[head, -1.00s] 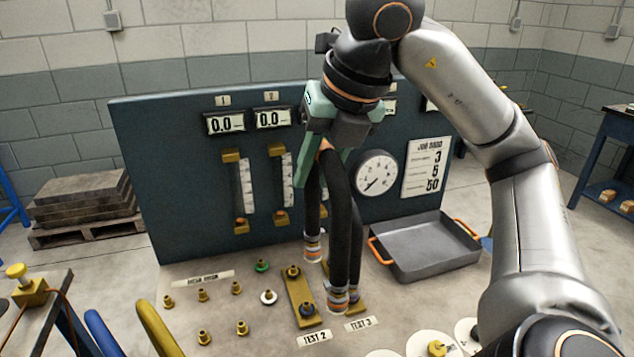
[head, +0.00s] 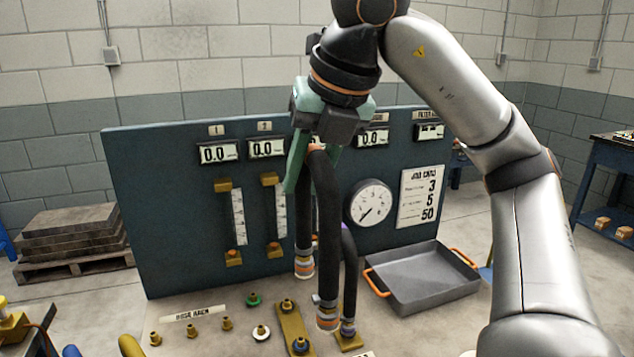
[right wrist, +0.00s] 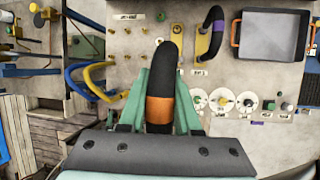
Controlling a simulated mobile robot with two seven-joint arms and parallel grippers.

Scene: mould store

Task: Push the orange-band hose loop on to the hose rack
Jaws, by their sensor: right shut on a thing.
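My right gripper (head: 316,150) is shut on the top of a black hose loop (head: 328,220). The loop hangs upright below the jaws, with two striped metal end fittings pointing down. Its orange band (right wrist: 160,108) shows between the fingers in the right wrist view. The fittings appear to hang above the bench, right of the hose rack; their exact height is hard to tell. The hose rack label (head: 192,312) and its brass pegs (head: 193,331) are at the lower left in the head view. My left gripper is not in view.
A second black hose with a purple band (head: 347,240) stands just right of the held loop. A brass plate (head: 291,322) with fittings lies left of it. The gauge panel (head: 155,210) rises behind. A grey tray (head: 425,279) with orange handles sits at the right.

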